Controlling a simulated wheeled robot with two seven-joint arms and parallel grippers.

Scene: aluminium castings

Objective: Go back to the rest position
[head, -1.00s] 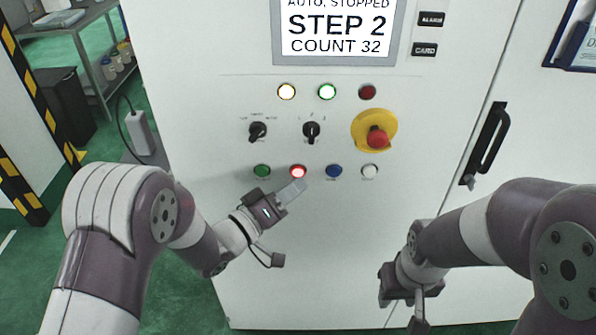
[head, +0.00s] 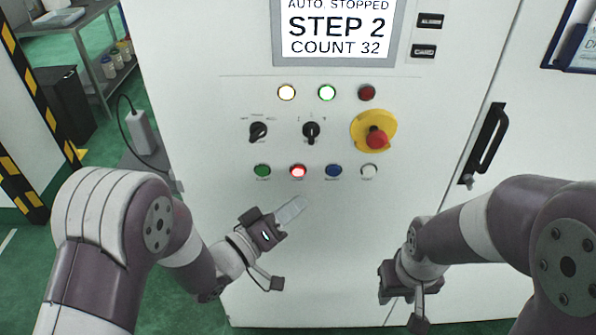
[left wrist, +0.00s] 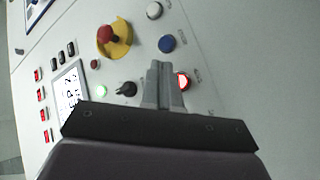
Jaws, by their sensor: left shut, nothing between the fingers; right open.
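My left gripper (head: 291,210) is shut and empty, its fingers just below the lit red button (head: 298,171) on the white control cabinet (head: 300,265). In the left wrist view the shut fingers (left wrist: 161,75) point toward the panel, with the red button (left wrist: 182,82) beside them. They appear apart from the button. My right gripper (head: 412,310) hangs low at the right in front of the cabinet; it is open, and its fingertips are near the bottom of the head view.
The panel has a screen (head: 337,28) reading STEP 2, COUNT 32, a red emergency stop (head: 376,137) on yellow, and two black selector knobs. A door handle (head: 486,140) is at the right. A grey shelf table (head: 90,50) and black bin (head: 62,105) stand at the back left.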

